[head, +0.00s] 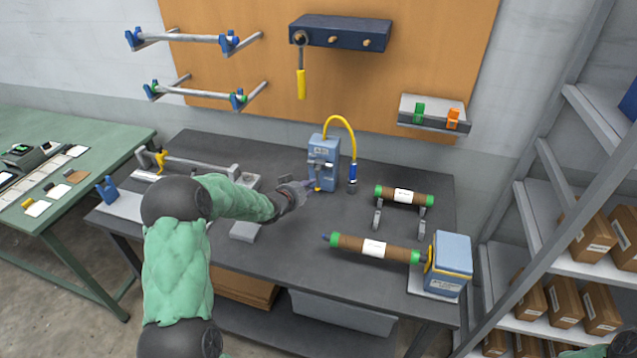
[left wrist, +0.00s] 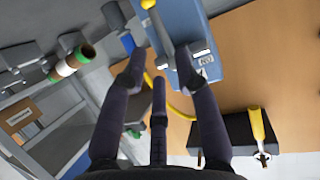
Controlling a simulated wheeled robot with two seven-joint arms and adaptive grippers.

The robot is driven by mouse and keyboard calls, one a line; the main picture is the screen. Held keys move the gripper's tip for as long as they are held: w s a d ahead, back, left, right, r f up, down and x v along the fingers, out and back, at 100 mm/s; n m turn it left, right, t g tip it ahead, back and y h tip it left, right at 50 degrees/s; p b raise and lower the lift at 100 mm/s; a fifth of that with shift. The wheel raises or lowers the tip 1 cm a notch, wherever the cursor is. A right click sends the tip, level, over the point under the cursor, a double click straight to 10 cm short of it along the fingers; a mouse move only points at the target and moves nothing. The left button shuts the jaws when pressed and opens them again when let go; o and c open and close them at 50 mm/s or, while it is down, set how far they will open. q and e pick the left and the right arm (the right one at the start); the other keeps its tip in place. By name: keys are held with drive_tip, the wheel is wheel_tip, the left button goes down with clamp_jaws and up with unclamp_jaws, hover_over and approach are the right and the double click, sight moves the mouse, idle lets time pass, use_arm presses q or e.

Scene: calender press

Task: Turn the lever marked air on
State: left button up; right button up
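A small blue box (head: 323,150) with a white label stands at the back of the dark bench. The label is too small to read surely. A grey lever with yellow at its end (head: 318,184) hangs down its front. In the left wrist view the box (left wrist: 198,20) is close, and the grey lever (left wrist: 156,32) lies just beyond the fingers. My left gripper (head: 305,188) is at the lower front of the box. Its fingers (left wrist: 160,68) are apart, with the lever end in line between them; contact cannot be told. My right gripper is out of view.
A yellow hose (head: 341,121) arches from the box to a blue fitting (head: 352,173). Wrapped rollers (head: 375,247) and a blue machine (head: 449,262) stand right. A yellow-handled lever (head: 301,84) hangs from a dark wall bar (head: 350,33). The bench front is mostly free.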

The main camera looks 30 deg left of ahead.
sight(318, 180)
use_arm(q)
drive_tip(key=b+x, duration=0.1)
drive_tip(key=x, duration=0.8)
drive_tip(key=shift+f, duration=0.1)
clamp_jaws()
